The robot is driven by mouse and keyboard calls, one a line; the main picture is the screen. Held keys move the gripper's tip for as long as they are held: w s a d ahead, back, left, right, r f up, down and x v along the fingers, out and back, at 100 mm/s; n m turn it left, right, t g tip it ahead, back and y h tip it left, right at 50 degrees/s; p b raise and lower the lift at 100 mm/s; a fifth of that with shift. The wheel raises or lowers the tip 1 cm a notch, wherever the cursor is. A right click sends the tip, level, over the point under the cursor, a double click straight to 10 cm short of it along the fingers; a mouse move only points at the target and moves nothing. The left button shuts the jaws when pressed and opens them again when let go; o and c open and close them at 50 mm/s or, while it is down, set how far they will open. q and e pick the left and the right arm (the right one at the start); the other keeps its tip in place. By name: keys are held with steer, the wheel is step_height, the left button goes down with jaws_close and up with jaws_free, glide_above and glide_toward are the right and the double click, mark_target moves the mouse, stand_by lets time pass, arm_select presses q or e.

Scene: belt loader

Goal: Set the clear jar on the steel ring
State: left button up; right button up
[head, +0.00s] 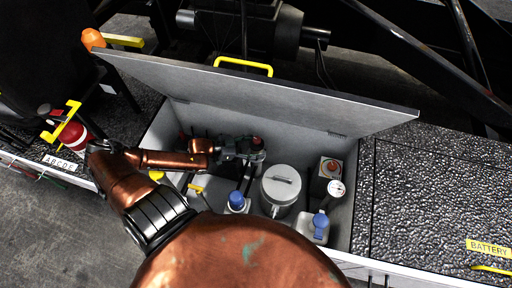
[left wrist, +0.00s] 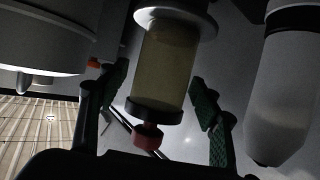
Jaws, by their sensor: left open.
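My left gripper (head: 254,150) reaches into the open grey compartment, near its back wall. In the left wrist view its two green-padded fingers (left wrist: 162,100) are spread. Between them is a see-through yellowish cylinder (left wrist: 165,62), which looks like the clear jar. It has a pale flange at one end and a dark band and red knob (left wrist: 148,136) at the other. Gaps show between the fingers and the cylinder. In the head view only a small red part (head: 257,141) shows at the gripper. I cannot make out the steel ring. My right gripper is not in view.
A grey lidded canister (head: 281,186) stands right of my gripper. Blue-capped containers (head: 236,201) (head: 320,222), a dial gauge (head: 336,188) and a red-capped box (head: 330,168) crowd the compartment. The raised lid (head: 270,85) slopes above. A pale tapered vessel (left wrist: 281,95) is close by.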

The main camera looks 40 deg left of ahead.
arm_select(q)
steer(key=p+v, duration=0.3)
steer(key=v, duration=0.9)
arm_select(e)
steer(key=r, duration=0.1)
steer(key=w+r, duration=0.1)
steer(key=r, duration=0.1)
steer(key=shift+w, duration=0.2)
